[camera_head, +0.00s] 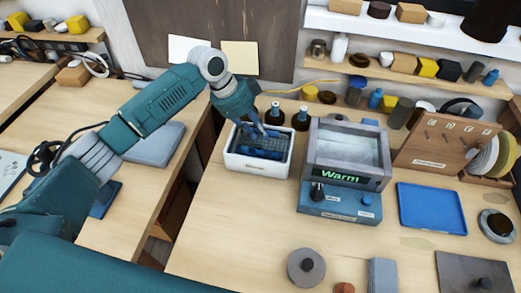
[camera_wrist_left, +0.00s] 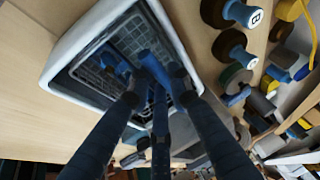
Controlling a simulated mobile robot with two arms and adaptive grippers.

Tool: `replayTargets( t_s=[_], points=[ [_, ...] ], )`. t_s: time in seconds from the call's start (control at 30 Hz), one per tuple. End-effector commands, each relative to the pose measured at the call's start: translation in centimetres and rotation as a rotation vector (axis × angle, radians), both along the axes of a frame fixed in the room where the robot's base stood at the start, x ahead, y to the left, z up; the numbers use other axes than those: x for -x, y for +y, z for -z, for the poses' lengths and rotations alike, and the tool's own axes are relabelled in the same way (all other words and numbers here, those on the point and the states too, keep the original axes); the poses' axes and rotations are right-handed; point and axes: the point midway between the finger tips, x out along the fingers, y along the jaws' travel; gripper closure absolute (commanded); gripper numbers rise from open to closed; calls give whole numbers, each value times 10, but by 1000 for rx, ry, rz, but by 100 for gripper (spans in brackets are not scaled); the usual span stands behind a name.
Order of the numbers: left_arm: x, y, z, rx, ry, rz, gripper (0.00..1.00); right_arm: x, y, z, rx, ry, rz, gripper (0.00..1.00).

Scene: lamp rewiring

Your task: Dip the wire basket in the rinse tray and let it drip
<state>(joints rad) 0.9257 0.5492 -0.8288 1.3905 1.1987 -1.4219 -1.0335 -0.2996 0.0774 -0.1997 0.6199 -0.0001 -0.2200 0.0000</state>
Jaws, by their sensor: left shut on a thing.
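The wire basket (camera_head: 248,143) sits inside a white tub (camera_head: 256,168) whose front label is too small to read. The basket's dark mesh and a blue handle (camera_wrist_left: 150,66) show in the left wrist view, with blue pieces in the basket. My left gripper (camera_head: 262,126) reaches down into the tub from above. Its fingers are shut on the basket's handle, and they hide part of the basket. My right gripper is not in view. A clear-topped grey box (camera_head: 346,150) with a lit "Warm" display stands to the right of the tub. I cannot tell which container is the rinse tray.
Dark bottles (camera_head: 276,114) stand close behind the tub. A flat blue tray (camera_head: 432,207) lies at the right, before a wooden rack (camera_head: 443,145). A round grey disc (camera_head: 306,266) lies near the front. The bench in front of the tub is clear.

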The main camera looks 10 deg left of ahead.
Motion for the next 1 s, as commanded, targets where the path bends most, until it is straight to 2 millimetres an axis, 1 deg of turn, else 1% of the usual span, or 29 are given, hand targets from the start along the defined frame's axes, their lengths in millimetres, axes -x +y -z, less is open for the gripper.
replayTargets(
  t_s=[0.47,0.57,1.0],
  points=[
    [0,0,-1,1,-1,0,100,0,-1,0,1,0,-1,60],
    [0,0,-3,1,-1,0,100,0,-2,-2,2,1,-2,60],
    [0,0,-38,1,-2,-1,100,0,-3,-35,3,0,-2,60]
  ],
)
